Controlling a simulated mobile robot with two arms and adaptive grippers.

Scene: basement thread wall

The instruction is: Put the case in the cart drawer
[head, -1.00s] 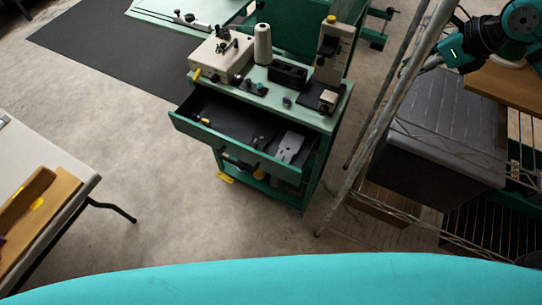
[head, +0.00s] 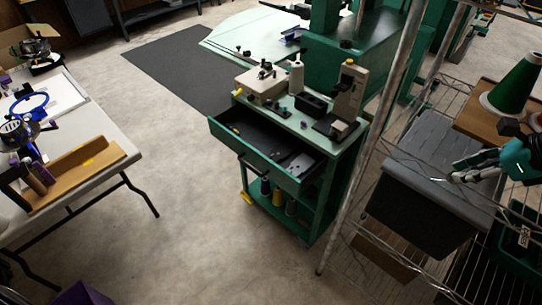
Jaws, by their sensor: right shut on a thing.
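The green cart (head: 345,140) stands in the middle of the head view. Its top drawer (head: 262,163) is pulled out, with a few small dark and grey items lying in it. My right gripper (head: 447,178) is at the right, over the lid of a grey bin and well to the right of the drawer. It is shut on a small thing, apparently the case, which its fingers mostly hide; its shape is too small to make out. My left gripper is not in view.
A wire shelf post (head: 370,150) stands between the cart and my right gripper. The grey bin (head: 415,212) sits on that shelf, near a green thread cone (head: 515,85). A white-topped table (head: 110,145) is at the left. The floor before the cart is clear.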

